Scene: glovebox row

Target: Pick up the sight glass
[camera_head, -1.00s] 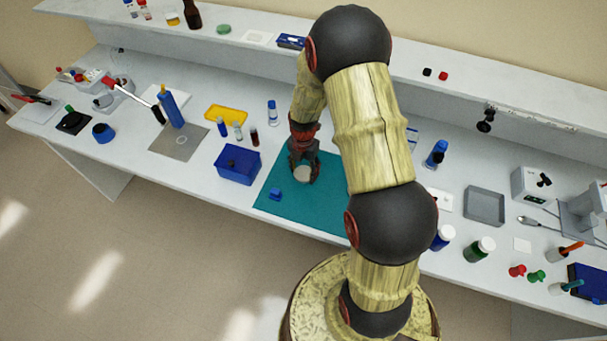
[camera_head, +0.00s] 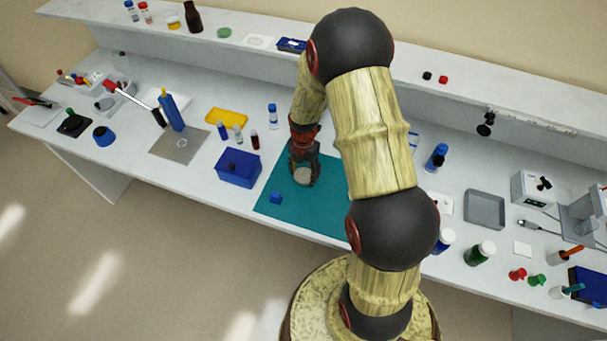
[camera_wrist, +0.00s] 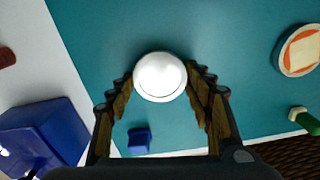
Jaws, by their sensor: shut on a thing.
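The sight glass appears as a round, pale, disc-topped piece (camera_head: 302,176) over the teal mat (camera_head: 325,213). In the wrist view, its white round top (camera_wrist: 160,76) sits between the fingertips. My gripper (camera_head: 303,172) points down over the mat and is shut on this piece, with one finger on each side. It also shows in the wrist view (camera_wrist: 160,92). I cannot tell whether the piece touches the mat or is slightly above it. Its underside is hidden.
A small blue block (camera_head: 276,197) lies on the mat near the gripper. A blue box (camera_head: 238,167) stands left of the mat, with small vials (camera_head: 238,133) behind it. A round item with an orange patch (camera_wrist: 299,50) lies to the right in the wrist view. My arm hides part of the bench.

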